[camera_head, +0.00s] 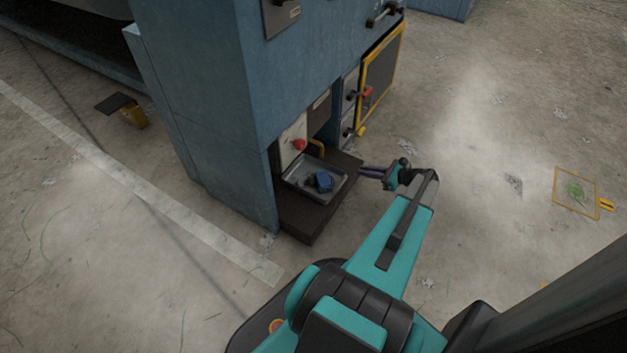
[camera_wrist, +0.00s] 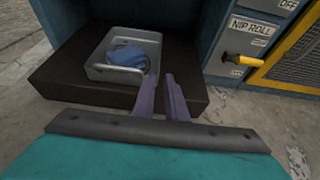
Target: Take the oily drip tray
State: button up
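The drip tray is a small grey metal tray (camera_head: 336,193) on a dark low ledge (camera_head: 306,228) at the foot of the blue machine. A crumpled blue cloth (camera_head: 322,181) lies in it. In the wrist view the tray (camera_wrist: 100,71) sits upper left, with the blue cloth (camera_wrist: 127,55) inside and a handle-like bar along its near side. My gripper (camera_head: 364,171) is just right of the tray in the head view. Its two purple fingers (camera_wrist: 161,78) show apart in the wrist view, with nothing seen between them. The left finger overlaps the tray's near right corner; contact cannot be told.
The blue machine (camera_head: 225,100) stands around the ledge. A red knob (camera_head: 299,144) sits above the tray. A yellow lever (camera_wrist: 243,58) labelled NIP ROLL and a yellow-framed mesh panel (camera_head: 380,72) are to the right. The floor right of the machine is mostly clear.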

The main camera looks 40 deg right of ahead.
jog(key=b+x, duration=0.2)
jog(key=x, duration=0.5)
jog(key=shift+s+a, duration=0.1)
jog(key=shift+b+x, duration=0.45)
jog(key=shift+x, duration=0.4)
jog(key=b+x, duration=0.2)
jog(key=x, duration=0.1)
jog(key=shift+w+f+b, duration=0.2)
jog(key=shift+f+b, duration=0.05)
jog(key=shift+b, duration=0.15)
jog(key=shift+x, duration=0.85)
jog(key=shift+r, duration=0.2)
